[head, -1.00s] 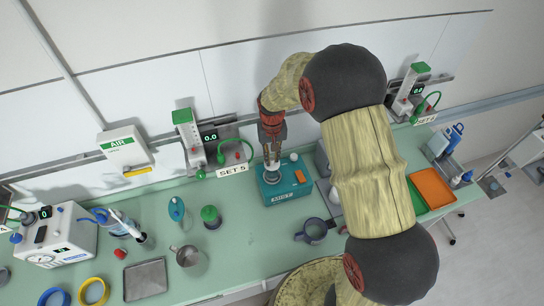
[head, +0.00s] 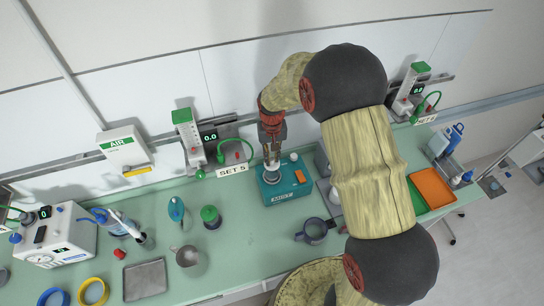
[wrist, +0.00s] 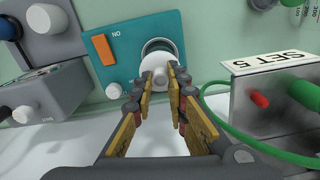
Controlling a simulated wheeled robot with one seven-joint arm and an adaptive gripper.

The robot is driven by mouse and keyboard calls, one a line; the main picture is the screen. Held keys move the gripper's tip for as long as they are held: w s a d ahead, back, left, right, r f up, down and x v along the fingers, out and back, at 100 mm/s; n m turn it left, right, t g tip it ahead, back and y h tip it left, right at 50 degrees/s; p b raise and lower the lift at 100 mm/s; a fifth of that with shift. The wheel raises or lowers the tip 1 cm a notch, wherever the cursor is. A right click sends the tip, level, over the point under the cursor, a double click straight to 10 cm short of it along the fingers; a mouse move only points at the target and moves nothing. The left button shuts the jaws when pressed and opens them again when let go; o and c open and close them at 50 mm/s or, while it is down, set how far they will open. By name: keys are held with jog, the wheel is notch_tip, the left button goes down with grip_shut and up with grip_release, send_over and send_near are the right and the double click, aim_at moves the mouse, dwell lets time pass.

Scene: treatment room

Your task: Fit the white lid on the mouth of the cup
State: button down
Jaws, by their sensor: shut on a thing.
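The teal box marked MIST (head: 288,193) stands on the bench. A round cup (head: 271,177) with a pale rim sits in its top, left of an orange switch (head: 300,176). My gripper (head: 271,150) points down right over the cup. In the wrist view my gripper (wrist: 162,72) is shut on a small white piece, which looks like the white lid (wrist: 156,66). The cup's round mouth (wrist: 158,47) shows just beyond it. The fingers hide part of the lid, and I cannot tell whether it touches the rim.
A white knob (head: 293,157) stands on the teal box beside the switch. A flow meter panel (head: 230,151) with a SET 5 label is at the back left. A dark mug (head: 313,230) stands in front of the box. The bench between the box and the green-topped jar (head: 210,215) is clear.

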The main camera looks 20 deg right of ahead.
aim_at(272, 158)
jog(key=shift+f+b, duration=1)
jog(key=shift+f, duration=0.55)
dwell(0.9)
jog(key=c, duration=1.7)
grip_release()
jog(key=shift+r, duration=0.1)
jog(key=shift+r+p, duration=1.9)
jog(key=shift+r, duration=1.55)
